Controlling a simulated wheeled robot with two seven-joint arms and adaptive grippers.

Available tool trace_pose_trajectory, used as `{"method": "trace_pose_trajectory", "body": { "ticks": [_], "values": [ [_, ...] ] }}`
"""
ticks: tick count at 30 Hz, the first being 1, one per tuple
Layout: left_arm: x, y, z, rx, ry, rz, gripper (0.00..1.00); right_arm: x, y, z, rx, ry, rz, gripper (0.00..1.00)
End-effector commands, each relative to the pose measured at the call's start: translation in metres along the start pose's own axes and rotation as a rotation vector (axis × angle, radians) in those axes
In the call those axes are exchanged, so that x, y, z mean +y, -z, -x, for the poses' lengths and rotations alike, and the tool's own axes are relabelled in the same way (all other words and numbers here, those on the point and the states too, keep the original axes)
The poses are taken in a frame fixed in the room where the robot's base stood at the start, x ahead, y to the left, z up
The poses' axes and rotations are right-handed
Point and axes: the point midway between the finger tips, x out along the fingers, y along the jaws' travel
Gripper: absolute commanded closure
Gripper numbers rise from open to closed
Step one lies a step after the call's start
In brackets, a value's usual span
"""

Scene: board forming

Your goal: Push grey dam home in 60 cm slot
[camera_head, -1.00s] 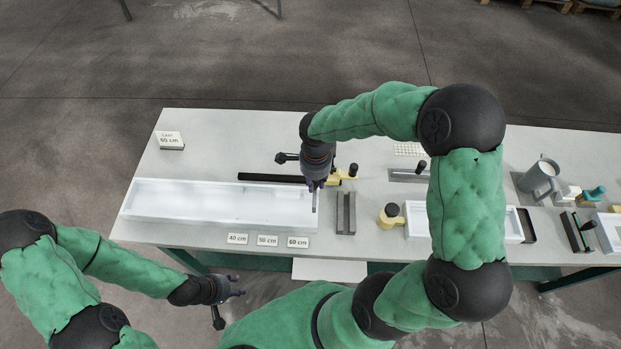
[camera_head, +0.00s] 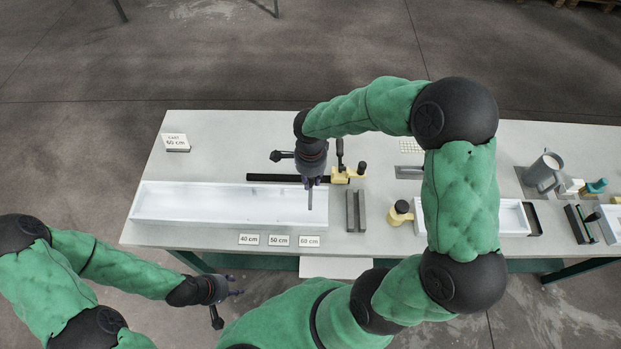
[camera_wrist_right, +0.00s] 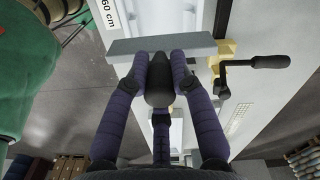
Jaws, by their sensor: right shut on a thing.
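The grey dam (camera_head: 310,199) is a thin plate across the right end of the long white mould (camera_head: 160,216), roughly in line with the 60 cm tag (camera_head: 309,241). In the right wrist view the dam (camera_wrist_right: 150,46) is a grey bar crossing the white mould. My right gripper (camera_head: 312,182) is over it, its purple fingers (camera_wrist_right: 160,75) shut around the dam's dark knob (camera_wrist_right: 159,85). Whether the dam is in the slot or just above it, I cannot tell. My left gripper (camera_head: 234,293) is open and empty, in front of the table.
Behind the mould lie a black bar (camera_head: 270,178) and a yellow clamp with a black handle (camera_head: 345,175). A grey channel block (camera_head: 356,211) stands just right of the mould. A yellow-and-black tool (camera_head: 400,212) is further right. A card (camera_head: 175,142) stands back left.

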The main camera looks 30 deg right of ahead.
Motion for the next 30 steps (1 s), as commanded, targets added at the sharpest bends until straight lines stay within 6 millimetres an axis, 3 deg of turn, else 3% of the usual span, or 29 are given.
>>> {"method": "trace_pose_trajectory", "body": {
  "ticks": [30],
  "values": [
    [-0.029,0.003,-0.08,0.0,0.0,0.0,0.6,-0.001,0.001,-0.087,0.0,0.001,0.0,1.0]
  ]
}}
